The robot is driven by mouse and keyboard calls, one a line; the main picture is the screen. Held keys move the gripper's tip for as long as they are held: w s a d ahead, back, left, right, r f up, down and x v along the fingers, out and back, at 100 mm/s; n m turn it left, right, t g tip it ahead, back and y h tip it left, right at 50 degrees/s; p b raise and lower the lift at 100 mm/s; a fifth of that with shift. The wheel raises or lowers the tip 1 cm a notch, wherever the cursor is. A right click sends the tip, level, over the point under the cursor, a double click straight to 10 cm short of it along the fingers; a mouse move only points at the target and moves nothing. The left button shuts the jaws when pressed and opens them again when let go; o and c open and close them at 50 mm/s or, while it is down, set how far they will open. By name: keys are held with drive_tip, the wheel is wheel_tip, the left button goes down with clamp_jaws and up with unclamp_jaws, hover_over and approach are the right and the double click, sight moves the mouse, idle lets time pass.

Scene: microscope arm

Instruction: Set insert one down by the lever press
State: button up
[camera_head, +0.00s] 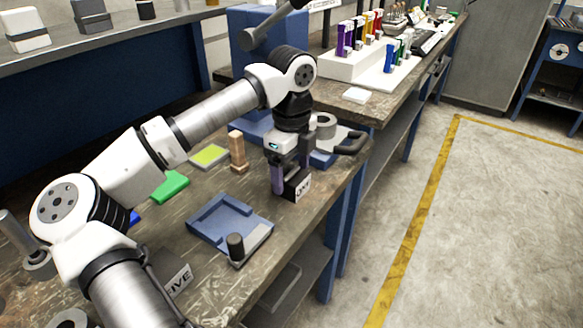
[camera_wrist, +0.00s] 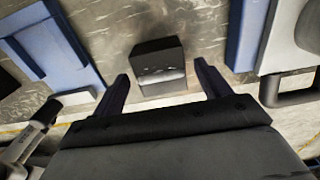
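Insert one is a small black block (camera_head: 298,184) with a white label that seems to read ONE. It stands on the bench near its front right edge. In the wrist view the block (camera_wrist: 158,65) sits between and just beyond my fingers, with gaps on both sides. My gripper (camera_head: 289,178) is open around or just above it and points down; in the wrist view the gripper (camera_wrist: 163,88) is empty. The lever press seems to be the tall blue frame (camera_head: 258,32) with a dark lever behind my arm; its lower part is partly hidden.
A blue fixture tray (camera_head: 228,220) with a black knob lies left of the block. A wooden post (camera_head: 237,150), a yellow-green pad (camera_head: 209,156) and a green piece (camera_head: 170,186) stand behind. A block labelled FIVE (camera_head: 178,279) is in front. A black-handled fixture (camera_head: 350,144) is at right.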

sight(291, 175)
drive_tip(key=shift+r, duration=0.1)
wheel_tip(291, 175, up, 12)
idle(0.6)
